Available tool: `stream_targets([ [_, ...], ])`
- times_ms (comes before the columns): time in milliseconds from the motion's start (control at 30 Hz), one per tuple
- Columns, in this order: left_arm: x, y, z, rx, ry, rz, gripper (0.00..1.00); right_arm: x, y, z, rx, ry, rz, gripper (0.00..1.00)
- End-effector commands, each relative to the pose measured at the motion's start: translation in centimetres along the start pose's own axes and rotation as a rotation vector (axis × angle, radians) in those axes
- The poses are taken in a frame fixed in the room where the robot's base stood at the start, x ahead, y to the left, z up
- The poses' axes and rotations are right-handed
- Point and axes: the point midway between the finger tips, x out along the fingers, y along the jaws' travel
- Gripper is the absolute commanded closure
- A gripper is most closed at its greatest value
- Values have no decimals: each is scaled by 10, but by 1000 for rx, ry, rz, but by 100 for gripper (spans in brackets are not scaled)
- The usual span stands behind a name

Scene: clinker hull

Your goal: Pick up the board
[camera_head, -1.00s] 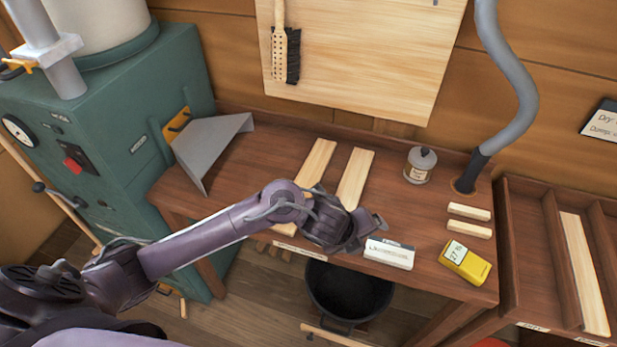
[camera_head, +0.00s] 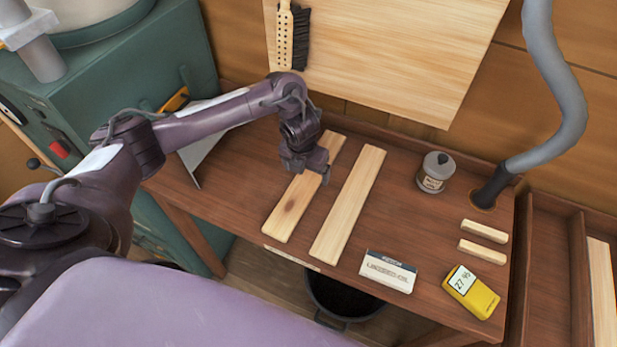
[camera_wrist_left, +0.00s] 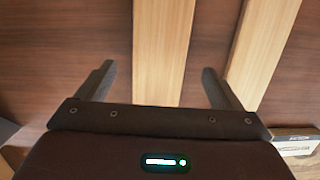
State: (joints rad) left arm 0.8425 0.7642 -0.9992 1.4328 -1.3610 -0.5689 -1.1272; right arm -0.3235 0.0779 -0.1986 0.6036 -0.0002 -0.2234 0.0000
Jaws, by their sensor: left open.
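Two pale boards lie side by side on the brown bench in the head view. The right board (camera_head: 347,203) is plain. My left gripper (camera_head: 307,172) points down over the back half of the left board and hides part of it. In the left wrist view the jaws (camera_wrist_left: 157,70) are open, with the left board (camera_wrist_left: 162,45) running between the fingers. The right board (camera_wrist_left: 262,40) passes by the right finger. Nothing is held. My right gripper is not in view.
A white labelled box (camera_head: 388,271), a yellow meter (camera_head: 471,292), a lidded jar (camera_head: 435,172) and two short wood strips (camera_head: 484,241) stand right of the boards. A grey metal sheet (camera_head: 196,165) is at the left. A grey hose (camera_head: 556,75) rises at the back right.

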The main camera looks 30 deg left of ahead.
Motion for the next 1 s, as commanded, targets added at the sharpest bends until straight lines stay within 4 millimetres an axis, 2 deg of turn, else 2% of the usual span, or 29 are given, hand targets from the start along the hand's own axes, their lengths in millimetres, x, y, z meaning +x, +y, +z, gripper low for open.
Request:
stream_targets([
  [33, 5, 1, 1, -4, 5, 0, 13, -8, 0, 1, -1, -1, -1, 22],
  [133, 21, 1, 2, -2, 4, -1, 13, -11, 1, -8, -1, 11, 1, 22],
  [333, 33, 1, 2, 0, 0, -1, 13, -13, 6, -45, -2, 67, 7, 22],
  [500, 33, 1, 2, 0, -1, -1, 14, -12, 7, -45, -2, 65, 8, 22],
  [733, 33, 1, 2, -1, -1, -1, 44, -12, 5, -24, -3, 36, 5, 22],
  [900, 33, 1, 2, -1, -1, -1, 66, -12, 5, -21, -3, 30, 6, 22],
  [1000, 32, 1, 3, -1, -2, -1, 67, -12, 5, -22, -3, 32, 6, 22],
])
